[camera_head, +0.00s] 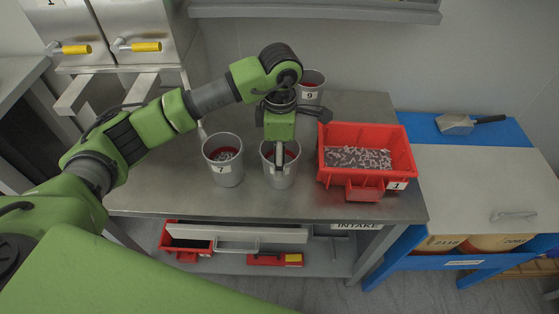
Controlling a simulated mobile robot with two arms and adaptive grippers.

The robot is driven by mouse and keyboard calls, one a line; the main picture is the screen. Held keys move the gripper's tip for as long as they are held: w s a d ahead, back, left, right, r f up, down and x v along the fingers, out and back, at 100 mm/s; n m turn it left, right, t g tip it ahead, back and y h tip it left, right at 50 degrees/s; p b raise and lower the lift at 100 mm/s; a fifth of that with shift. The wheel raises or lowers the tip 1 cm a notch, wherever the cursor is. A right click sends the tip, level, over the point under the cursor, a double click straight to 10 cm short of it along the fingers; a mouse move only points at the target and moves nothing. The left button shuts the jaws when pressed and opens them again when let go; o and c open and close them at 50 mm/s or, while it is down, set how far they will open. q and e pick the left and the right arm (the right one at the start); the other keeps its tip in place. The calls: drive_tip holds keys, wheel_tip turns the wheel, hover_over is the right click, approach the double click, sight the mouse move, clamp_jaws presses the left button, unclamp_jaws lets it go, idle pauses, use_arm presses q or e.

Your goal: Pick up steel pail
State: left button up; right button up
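Three steel pails stand upright on the grey metal table (160,200). One pail (229,178) with a label reading 7 is at the left. Another pail (283,180) is in the middle, just right of it. A third pail (320,77), labelled 9, stands at the back, partly hidden by my arm. My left gripper (279,166) points down over the middle pail, with its fingers at or inside the pail's mouth. I cannot tell whether the fingers are apart or closed on the rim. My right gripper is not in view.
A red bin (398,155) of grey pieces, labelled 1, sits close right of the middle pail. A scoop (457,123) lies on the blue-framed bench (480,165) at the right. A grey shelf (320,10) overhangs the back. The table's front left is clear.

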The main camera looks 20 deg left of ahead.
use_arm(q)
drive_tip(key=shift+r, duration=0.4)
drive_tip(key=s+r, duration=0.1)
drive_tip(key=r, duration=0.1)
drive_tip(key=s+r+b, duration=0.1)
drive_tip(key=r, duration=0.2)
drive_tip(key=s+r+b, duration=0.1)
drive_tip(key=s+r, duration=0.1)
drive_tip(key=shift+d+r, duration=0.15)
drive_tip(key=shift+d, duration=0.15)
drive_tip(key=s+d+r+b, duration=0.1)
drive_tip(key=s+r, duration=0.4)
drive_tip(key=s, duration=0.5)
drive_tip(key=a+f+m, duration=0.2)
drive_tip(key=f+m, duration=0.2)
drive_tip(key=m, duration=0.6)
drive_tip(key=a+f+m, duration=0.3)
drive_tip(key=f+m, duration=0.2)
drive_tip(key=m, duration=0.6)
drive_tip(key=shift+a, duration=0.25)
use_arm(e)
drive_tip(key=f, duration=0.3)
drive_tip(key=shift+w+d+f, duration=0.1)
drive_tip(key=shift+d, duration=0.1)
